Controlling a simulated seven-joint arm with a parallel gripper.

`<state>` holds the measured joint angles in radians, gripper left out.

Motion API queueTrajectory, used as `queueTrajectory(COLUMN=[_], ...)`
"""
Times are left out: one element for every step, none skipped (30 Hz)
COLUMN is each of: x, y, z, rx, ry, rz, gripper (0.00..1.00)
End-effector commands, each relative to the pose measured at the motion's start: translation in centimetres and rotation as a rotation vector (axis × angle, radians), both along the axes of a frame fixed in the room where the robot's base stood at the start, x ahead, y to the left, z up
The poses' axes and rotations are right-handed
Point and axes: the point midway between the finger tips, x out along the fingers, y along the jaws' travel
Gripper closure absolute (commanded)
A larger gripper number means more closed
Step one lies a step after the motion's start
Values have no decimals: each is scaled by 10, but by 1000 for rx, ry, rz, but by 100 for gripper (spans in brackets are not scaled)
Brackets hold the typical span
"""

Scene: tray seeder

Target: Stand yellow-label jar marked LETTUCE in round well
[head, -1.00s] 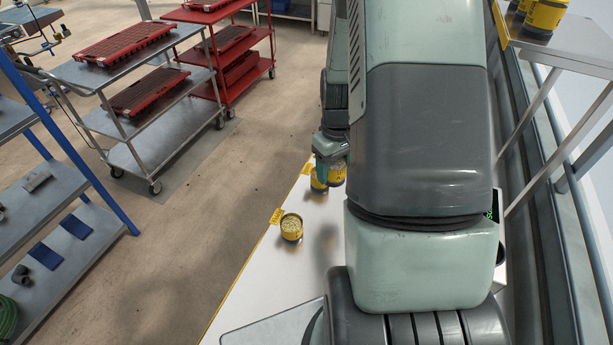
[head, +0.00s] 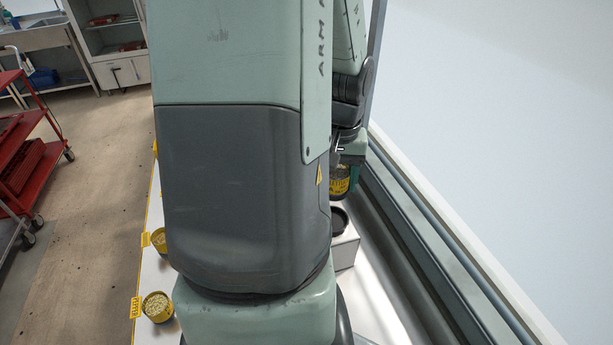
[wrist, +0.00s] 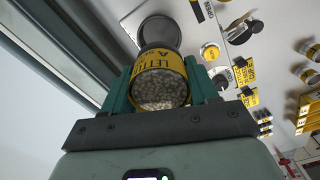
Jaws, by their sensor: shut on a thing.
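The yellow-label jar marked LETTUCE (wrist: 160,62), full of pale seeds, is between the two green fingers of my gripper (wrist: 163,82). The gripper is shut on it. In the head view my gripper (head: 347,160) holds the jar (head: 340,184) at the right, partly hidden by my arm. The round well (head: 339,221) is a dark ring on a white block, just below the jar in the picture. In the wrist view the well (wrist: 158,33) shows as a dark round opening beyond the jar. The jar appears above the well and apart from it; the exact gap is unclear.
Two yellow seed jars (head: 157,306) (head: 160,241) stand by yellow tags at the bench's left edge. The wrist view shows a dark lever (wrist: 238,28) near a sign reading OPEN, and several more yellow jars. A rail and wall (head: 420,250) run close along the right side.

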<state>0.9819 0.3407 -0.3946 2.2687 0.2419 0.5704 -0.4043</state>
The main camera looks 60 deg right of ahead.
Motion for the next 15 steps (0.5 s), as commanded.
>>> queueTrajectory(x=[-1, -2, -2, -1, -1, -1, -1, -2, -2, -2, -1, -1, -1, -2, -1], y=[0, 0, 0, 0, 0, 0, 0, 0, 1, 1, 0, 0, 0, 0, 0], z=[-1, -3, -5, -7, -9, -13, -16, -19, -23, -26, -29, -33, -36, -39, -43], rx=[1, 1, 1, 2, 2, 3, 3, 3, 4, 2, 3, 4, 3, 1, 4], ry=[0, 0, 0, 1, 1, 1, 1, 1, 2, 2, 1, 2, 1, 2, 2], rz=[-6, -7, -6, -5, -4, -5, -6, -6, -6, -4, -4, -4, -5, -5, -4], gripper=[75, 75, 75, 75, 75, 75, 75, 75, 75, 75, 75, 75, 75, 75, 75])
